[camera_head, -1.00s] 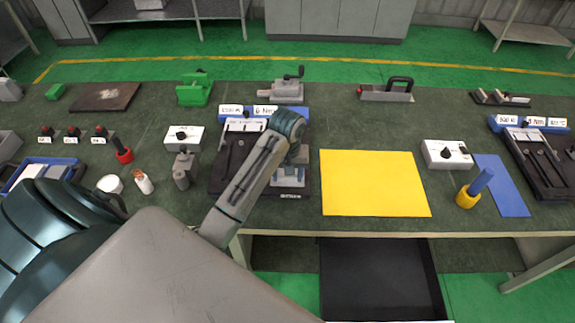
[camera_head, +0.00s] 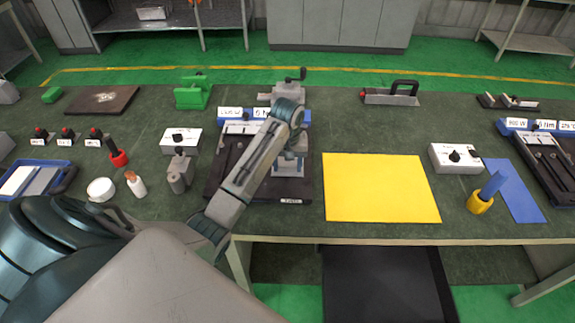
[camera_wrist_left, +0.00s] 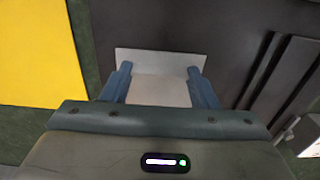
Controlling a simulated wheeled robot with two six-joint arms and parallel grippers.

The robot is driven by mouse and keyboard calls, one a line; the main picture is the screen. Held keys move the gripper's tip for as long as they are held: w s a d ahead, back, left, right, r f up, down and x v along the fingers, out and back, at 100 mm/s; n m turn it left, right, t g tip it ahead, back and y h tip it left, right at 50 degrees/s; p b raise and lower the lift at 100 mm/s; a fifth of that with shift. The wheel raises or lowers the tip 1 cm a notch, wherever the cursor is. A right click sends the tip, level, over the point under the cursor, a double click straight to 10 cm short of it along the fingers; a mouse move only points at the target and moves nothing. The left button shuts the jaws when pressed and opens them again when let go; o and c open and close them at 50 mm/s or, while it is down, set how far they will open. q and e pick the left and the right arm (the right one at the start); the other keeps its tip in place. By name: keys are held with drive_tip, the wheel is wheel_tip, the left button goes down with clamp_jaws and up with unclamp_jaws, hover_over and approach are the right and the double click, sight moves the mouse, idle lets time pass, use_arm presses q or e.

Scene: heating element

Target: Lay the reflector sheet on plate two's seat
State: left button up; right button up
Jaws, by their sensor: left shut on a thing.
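My left gripper (camera_head: 290,158) comes over the dark fixture (camera_head: 228,160) in the middle of the bench. In the left wrist view its two blue fingers (camera_wrist_left: 160,80) are shut on a pale grey flat sheet (camera_wrist_left: 160,62), which looks like the reflector sheet. The sheet is above or against a dark, flat surface (camera_wrist_left: 226,32); I cannot tell whether it touches. Two dark slots or bars show to its right. In the head view the arm hides part of the fixture, and I cannot make out which seat is plate two's. My right gripper is not in view.
A yellow mat (camera_head: 380,188) lies right of the fixture. A grey clamp block (camera_head: 180,172) and a white dial box (camera_head: 181,141) stand to its left. A blue tray (camera_head: 66,182) with flat sheets is at far left. A crank vise (camera_head: 287,90) is behind.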

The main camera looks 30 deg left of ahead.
use_arm(q)
drive_tip(key=o, duration=1)
drive_tip(key=shift+f, duration=0.1)
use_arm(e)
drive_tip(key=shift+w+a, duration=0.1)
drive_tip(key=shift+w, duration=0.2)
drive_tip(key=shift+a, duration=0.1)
use_arm(q)
drive_tip(key=shift+r, duration=0.45)
wheel_tip(320, 180, up, 11)
drive_tip(key=p, duration=1)
drive_tip(key=shift+r, duration=0.2)
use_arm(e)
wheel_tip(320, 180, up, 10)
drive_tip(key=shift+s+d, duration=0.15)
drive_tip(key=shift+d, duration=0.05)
